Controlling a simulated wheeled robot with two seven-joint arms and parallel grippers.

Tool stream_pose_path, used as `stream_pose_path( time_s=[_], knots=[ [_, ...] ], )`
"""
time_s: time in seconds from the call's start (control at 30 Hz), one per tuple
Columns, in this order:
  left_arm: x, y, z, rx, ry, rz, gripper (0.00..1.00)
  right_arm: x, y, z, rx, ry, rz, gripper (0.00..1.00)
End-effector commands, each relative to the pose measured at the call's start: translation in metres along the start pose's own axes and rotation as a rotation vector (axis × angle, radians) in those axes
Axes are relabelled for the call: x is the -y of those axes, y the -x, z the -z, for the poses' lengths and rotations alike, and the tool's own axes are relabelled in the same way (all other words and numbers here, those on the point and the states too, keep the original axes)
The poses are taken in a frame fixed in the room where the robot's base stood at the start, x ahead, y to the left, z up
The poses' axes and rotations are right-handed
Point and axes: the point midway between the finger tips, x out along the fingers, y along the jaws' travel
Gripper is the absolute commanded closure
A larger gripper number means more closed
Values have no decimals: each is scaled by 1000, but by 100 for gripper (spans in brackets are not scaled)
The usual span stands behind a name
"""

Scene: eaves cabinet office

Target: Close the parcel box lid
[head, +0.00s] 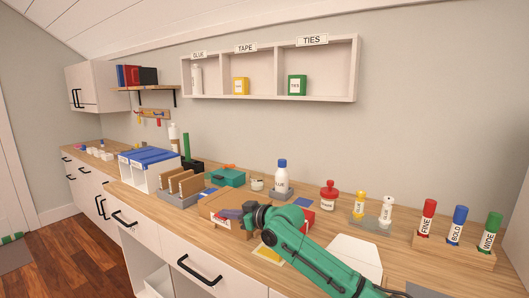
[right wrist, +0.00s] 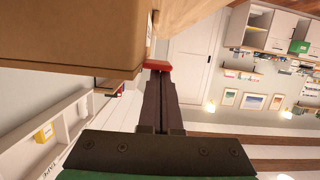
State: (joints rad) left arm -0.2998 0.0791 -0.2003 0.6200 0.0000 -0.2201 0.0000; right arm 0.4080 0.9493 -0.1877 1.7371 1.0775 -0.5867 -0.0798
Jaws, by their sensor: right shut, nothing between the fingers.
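The brown cardboard parcel box (head: 214,201) sits on the wooden counter near the front edge, with a pale label on its front. My right gripper (head: 230,214) is at the front right of the box, its arm coming in from the lower right and covering part of it. In the right wrist view the box (right wrist: 70,35) fills the upper left. The dark fingers of the right gripper (right wrist: 158,72) are shut together and empty, close beside the box. I cannot tell whether they touch it, nor how far the lid is open. My left gripper is out of view.
A grey holder (head: 181,200) with brown dividers and a teal box (head: 226,177) stand left of and behind the parcel box. A blue-capped bottle (head: 281,178) and a red stamp (head: 328,194) stand behind my arm. Marker bottles stand at the right.

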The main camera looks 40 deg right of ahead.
Motion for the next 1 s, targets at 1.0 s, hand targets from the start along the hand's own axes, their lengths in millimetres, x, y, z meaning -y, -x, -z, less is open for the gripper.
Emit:
stream_pose_path(
  time_s=[1.0],
  knots=[
    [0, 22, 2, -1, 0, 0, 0, 4, 74, 35, 5, -2, -3, 100]
  ],
)
